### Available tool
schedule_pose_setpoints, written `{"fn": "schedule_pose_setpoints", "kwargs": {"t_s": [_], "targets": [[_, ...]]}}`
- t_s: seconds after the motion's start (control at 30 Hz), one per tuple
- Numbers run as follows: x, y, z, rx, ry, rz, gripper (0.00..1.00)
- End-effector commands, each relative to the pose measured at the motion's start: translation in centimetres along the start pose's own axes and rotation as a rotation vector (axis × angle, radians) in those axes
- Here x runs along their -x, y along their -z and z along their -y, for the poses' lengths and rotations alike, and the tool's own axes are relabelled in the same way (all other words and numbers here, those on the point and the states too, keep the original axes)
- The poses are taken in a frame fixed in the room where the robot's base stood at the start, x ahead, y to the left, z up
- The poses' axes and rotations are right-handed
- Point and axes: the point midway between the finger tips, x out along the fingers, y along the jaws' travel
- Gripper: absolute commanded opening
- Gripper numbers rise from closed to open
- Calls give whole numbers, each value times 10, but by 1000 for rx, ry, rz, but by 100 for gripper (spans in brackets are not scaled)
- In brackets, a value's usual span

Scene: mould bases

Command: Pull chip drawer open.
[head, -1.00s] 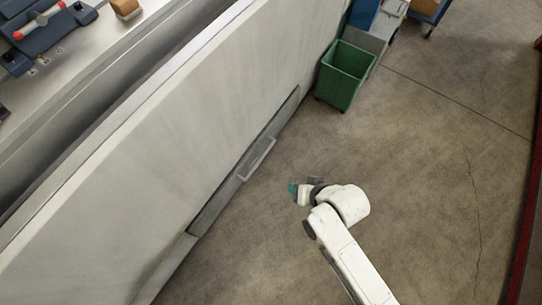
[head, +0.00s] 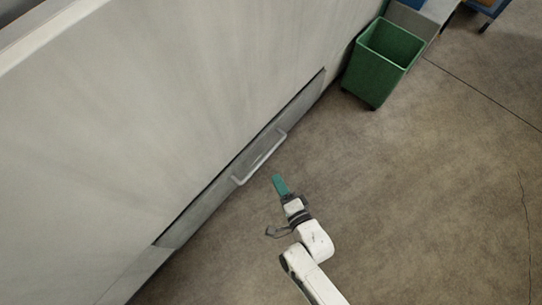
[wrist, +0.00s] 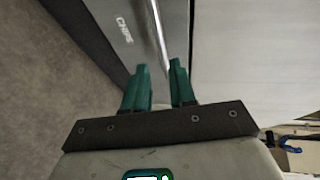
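The chip drawer (head: 212,199) is a long grey front set low in the pale machine panel, with a light bar handle (head: 260,158) along it. The drawer front looks about flush with the panel. In the wrist view the drawer front (wrist: 107,45) carries the word "CHIPS", and the handle bar (wrist: 158,32) runs up from between the fingers. My gripper (head: 280,184) has teal fingers and is a short way from the handle, on its floor side. In the wrist view my gripper (wrist: 157,72) is open, with a gap between the fingertips. I cannot tell whether the bar lies between the fingers.
A green bin (head: 382,62) stands on the floor beyond the drawer's far end, near the panel. A blue wheeled cart (head: 487,8) is behind it at the top. The brown floor (head: 430,190) right of my arm is clear.

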Motion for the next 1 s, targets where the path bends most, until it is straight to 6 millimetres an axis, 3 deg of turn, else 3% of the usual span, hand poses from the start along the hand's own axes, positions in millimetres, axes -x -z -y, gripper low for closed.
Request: {"fn": "schedule_pose_setpoints", "kwargs": {"t_s": [0.17,0.6,1.0], "targets": [[-18,0,0,-3,7,-1,25],[-92,0,-1,-1,4,0,25],[-107,0,1,-1,3,0,25]]}}
